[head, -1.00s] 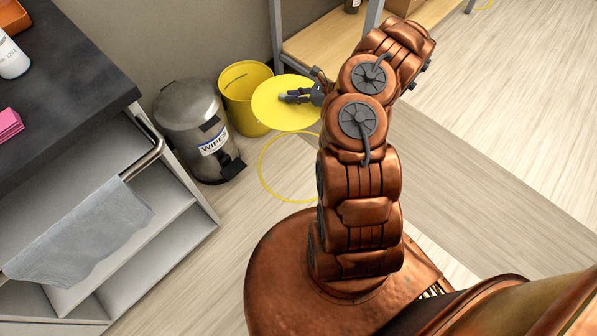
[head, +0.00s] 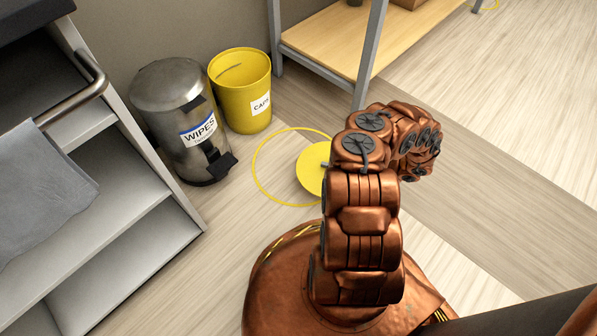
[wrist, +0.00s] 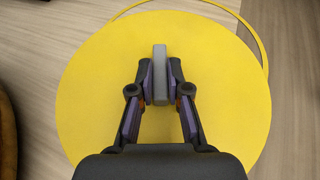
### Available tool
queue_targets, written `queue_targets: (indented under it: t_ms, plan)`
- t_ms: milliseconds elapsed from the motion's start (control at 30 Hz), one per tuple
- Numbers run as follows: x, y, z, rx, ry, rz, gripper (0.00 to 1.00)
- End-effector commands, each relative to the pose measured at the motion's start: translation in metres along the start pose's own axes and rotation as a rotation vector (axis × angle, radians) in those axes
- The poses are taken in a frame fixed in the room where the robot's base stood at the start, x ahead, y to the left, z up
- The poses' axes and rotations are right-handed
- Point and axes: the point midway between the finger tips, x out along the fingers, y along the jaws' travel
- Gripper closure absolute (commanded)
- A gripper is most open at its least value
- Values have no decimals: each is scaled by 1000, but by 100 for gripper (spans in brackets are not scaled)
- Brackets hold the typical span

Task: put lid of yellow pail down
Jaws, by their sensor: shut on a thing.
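The yellow lid (head: 312,169) is a flat disc low over the floor, partly hidden behind my arm in the head view. In the wrist view the lid (wrist: 90,90) fills most of the picture. My gripper (wrist: 160,75) is shut on the grey handle at the lid's middle. The yellow pail (head: 238,100) stands upright and open against the wall, with a label reading CAPS. The lid is apart from it, to its lower right. A yellow ring (head: 262,182) is marked on the floor, and the lid overlaps its right side. I cannot tell whether the lid touches the floor.
A steel pedal bin (head: 175,115) labelled WIPES stands left of the pail. A shelf unit with a wooden board (head: 335,45) stands behind. An open cabinet (head: 130,240) with a grey towel (head: 45,190) is at left. The floor inside the ring's left part is clear.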

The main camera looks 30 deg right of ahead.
Motion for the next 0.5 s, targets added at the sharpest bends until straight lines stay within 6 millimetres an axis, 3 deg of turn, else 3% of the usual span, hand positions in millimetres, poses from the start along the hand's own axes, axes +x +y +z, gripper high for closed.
queue_targets:
  t_ms: [33, 200, 333, 500]
  plan:
    - [1, 2, -18, 2, 1, -1, 100]
    - [-2, 5, -33, -2, -2, -5, 100]
    - [11, 2, -32, -3, -4, -4, 100]
    - [44, -6, -22, -2, -7, -3, 100]
